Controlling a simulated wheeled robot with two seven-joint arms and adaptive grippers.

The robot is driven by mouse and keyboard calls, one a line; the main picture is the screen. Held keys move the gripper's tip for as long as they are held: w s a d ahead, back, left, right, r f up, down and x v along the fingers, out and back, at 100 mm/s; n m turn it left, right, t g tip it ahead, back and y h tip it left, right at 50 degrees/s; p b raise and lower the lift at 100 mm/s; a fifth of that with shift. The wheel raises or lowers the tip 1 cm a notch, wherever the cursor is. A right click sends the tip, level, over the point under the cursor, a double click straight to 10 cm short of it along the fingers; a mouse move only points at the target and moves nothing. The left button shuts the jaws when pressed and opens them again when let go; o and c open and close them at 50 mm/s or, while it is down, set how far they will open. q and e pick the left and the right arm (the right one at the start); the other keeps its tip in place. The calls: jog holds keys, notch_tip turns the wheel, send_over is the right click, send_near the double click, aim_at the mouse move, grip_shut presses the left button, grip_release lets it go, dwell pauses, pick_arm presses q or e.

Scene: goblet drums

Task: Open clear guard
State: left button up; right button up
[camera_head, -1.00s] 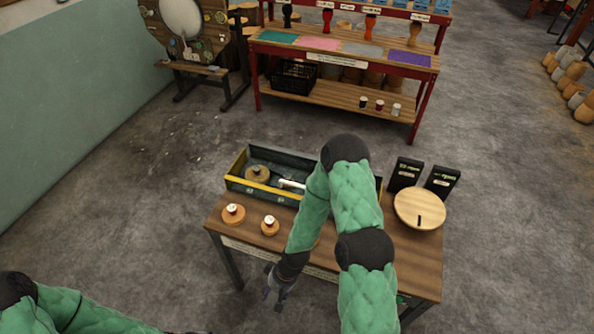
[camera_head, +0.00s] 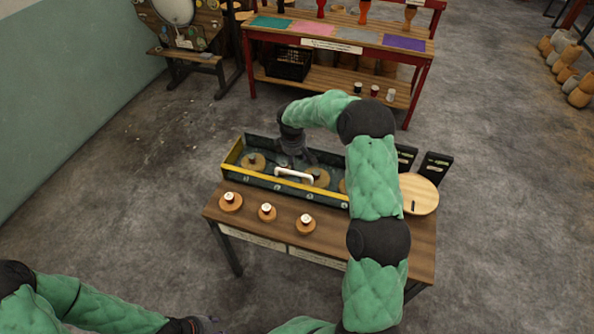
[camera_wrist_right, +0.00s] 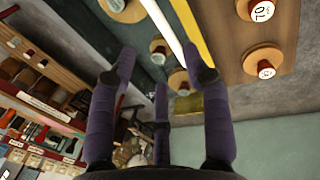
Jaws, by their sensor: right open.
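A long dark green box with a yellow left edge (camera_head: 234,151) stands on the wooden table. A white bar handle (camera_head: 294,174) lies across its front side; the clear guard's sheet is hard to make out. My right gripper (camera_head: 293,157) is over the box, just behind the handle. Round wooden pieces with knobs (camera_head: 253,160) sit in the box. My left gripper (camera_head: 192,325) is low at the bottom edge, its fingers unclear.
Knobbed wooden discs (camera_head: 231,201) stand along the table's front (camera_head: 350,232). A round wooden board (camera_head: 421,194) and black boxes (camera_head: 436,168) are at the right. A red-framed bench (camera_head: 335,78) stands behind, with open floor between.

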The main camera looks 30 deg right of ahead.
aim_at(297, 173)
jog(key=f, duration=0.3)
jog(key=d+f, duration=0.1)
jog(key=f, duration=0.2)
jog(key=w+f, duration=0.1)
jog(key=f, duration=0.2)
jog(key=shift+w+d+f+b, duration=0.1)
jog(key=shift+d+f+b, duration=0.1)
jog(key=shift+b, duration=0.1)
grip_shut()
